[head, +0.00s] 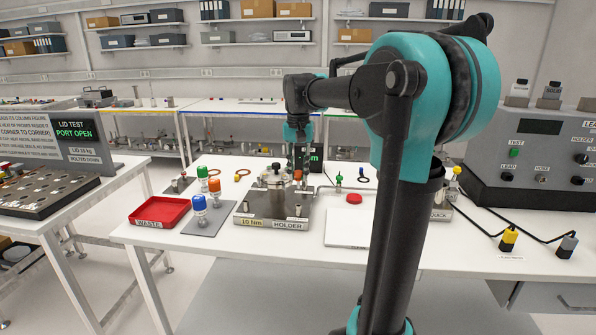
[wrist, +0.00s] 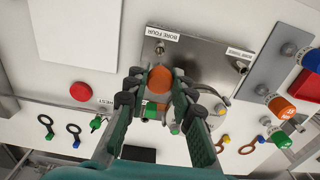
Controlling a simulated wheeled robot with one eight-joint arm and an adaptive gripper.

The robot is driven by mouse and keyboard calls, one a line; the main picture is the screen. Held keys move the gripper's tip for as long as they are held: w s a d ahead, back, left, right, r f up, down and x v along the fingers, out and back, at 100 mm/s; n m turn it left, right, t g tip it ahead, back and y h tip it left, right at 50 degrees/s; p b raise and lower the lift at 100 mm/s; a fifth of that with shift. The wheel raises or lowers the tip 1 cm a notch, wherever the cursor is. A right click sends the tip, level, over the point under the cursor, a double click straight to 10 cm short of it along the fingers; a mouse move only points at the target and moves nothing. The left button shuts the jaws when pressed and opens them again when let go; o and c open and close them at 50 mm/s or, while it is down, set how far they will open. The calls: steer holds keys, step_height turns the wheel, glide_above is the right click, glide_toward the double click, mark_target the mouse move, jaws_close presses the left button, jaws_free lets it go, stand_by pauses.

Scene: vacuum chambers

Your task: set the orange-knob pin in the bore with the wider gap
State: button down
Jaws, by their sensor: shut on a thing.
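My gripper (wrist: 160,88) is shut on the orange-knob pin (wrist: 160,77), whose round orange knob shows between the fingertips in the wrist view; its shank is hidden. In the head view my gripper (head: 300,165) is above the back right part of the steel holder plate (head: 260,221), with a bit of orange at its tips. I cannot tell whether the pin touches the plate.
A red waste tray (head: 135,218) lies farther left.

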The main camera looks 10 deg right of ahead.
steer(key=shift+f, duration=0.1)
steer(key=shift+s+f, duration=0.1)
steer(key=shift+f, duration=2.2)
steer(key=shift+f, duration=1.95)
stand_by(1.0)
steer(key=c, duration=1.2)
jaws_free()
steer(key=shift+r, duration=0.1)
steer(key=shift+r, duration=3.4)
